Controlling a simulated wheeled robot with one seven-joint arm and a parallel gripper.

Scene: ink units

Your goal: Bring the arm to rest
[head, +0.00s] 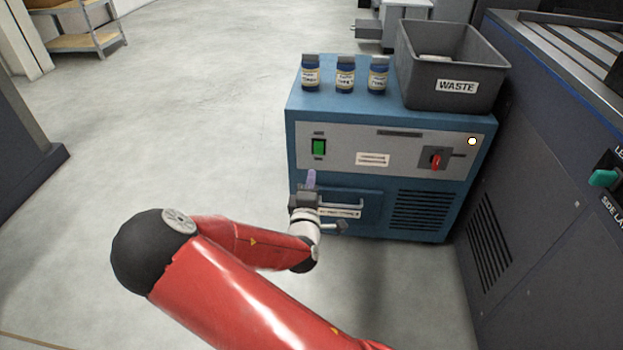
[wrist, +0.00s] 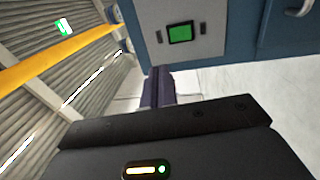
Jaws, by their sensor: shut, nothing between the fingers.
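My red arm reaches from the bottom of the head view toward the front of a blue cabinet unit (head: 300,225). My gripper (head: 311,178) is shut and empty. In the head view it overlaps the cabinet front below the green switch (head: 319,147); I cannot tell how large the gap is. In the wrist view the shut fingers (wrist: 158,75) point up, with the lit green switch (wrist: 180,33) above and a little right of them. Nothing shows between the fingers.
Three blue labelled bottles (head: 345,78) and a grey WASTE bin (head: 407,78) stand on the cabinet. A red rotary switch (head: 435,160) and a door handle (head: 343,205) are on its front. A dark machine (head: 540,165) borders the right. The floor (head: 190,110) at left is clear.

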